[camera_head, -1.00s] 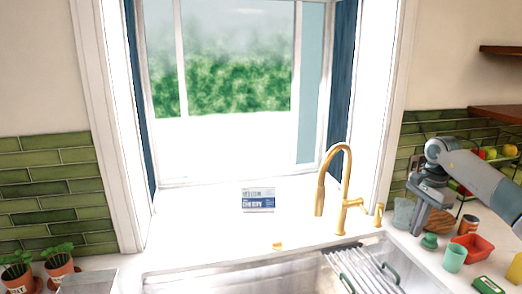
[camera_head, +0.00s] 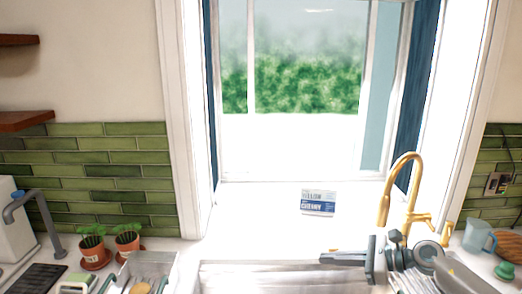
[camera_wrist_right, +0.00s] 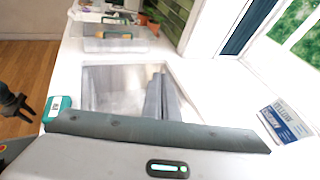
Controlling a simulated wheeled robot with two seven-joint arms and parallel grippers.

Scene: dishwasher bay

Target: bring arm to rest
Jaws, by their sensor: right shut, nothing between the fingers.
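My right gripper (camera_head: 340,258) is in front of the gold faucet, over the right part of the sink. Its fingers point left, and it is shut and empty. In the right wrist view its grey body fills the bottom, with the sink basin (camera_wrist_right: 120,88) beyond it. My left gripper (camera_wrist_right: 27,110) shows small and dark at the left edge of that view, over the wooden floor, with two fingers apart. It does not show in the head view.
The gold faucet (camera_head: 384,205) stands close behind my right gripper. A blue-and-white card (camera_head: 318,203) stands on the sill. Potted plants (camera_head: 128,243) and a clear dish rack (camera_wrist_right: 112,42) are left of the sink. A pitcher (camera_head: 478,238) stands at right.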

